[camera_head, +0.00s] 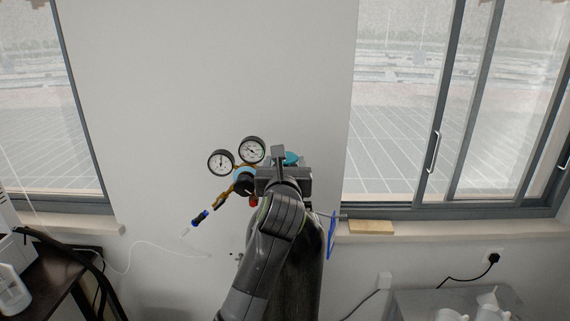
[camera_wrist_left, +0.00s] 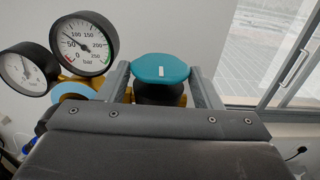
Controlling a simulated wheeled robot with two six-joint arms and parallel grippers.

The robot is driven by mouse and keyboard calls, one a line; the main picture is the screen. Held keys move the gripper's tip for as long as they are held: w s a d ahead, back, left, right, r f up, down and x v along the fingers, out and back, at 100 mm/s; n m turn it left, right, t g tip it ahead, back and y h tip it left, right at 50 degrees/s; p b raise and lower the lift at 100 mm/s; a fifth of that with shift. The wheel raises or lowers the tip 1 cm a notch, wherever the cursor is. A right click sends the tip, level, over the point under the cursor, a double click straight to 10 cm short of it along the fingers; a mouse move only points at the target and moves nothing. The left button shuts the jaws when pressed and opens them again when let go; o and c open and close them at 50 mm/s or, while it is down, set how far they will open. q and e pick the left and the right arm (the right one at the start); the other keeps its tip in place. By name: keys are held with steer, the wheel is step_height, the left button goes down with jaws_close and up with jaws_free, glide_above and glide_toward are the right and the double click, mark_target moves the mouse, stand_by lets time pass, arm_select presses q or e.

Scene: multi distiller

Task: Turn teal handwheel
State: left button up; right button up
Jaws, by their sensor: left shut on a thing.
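The teal handwheel (camera_wrist_left: 161,69) sits on top of a dark valve neck between the two fingers of my left gripper (camera_wrist_left: 162,82) in the left wrist view. The fingers are shut on it, one at each side. In the head view, only a bit of the teal handwheel (camera_head: 291,158) shows past my left gripper (camera_head: 284,165), which hides the rest. A white mark shows on the handwheel's rim in the wrist view. My right gripper is not in view.
Two round pressure gauges, one upper (camera_head: 252,150) and one lower (camera_head: 221,162), stand left of the gripper on a brass regulator. A dark cylinder (camera_head: 308,262) stands below, partly behind my arm. A wooden block (camera_head: 371,227) lies on the right window sill.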

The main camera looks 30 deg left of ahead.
arm_select(q)
steer(key=o, duration=0.9)
steer(key=shift+w+d, duration=0.1)
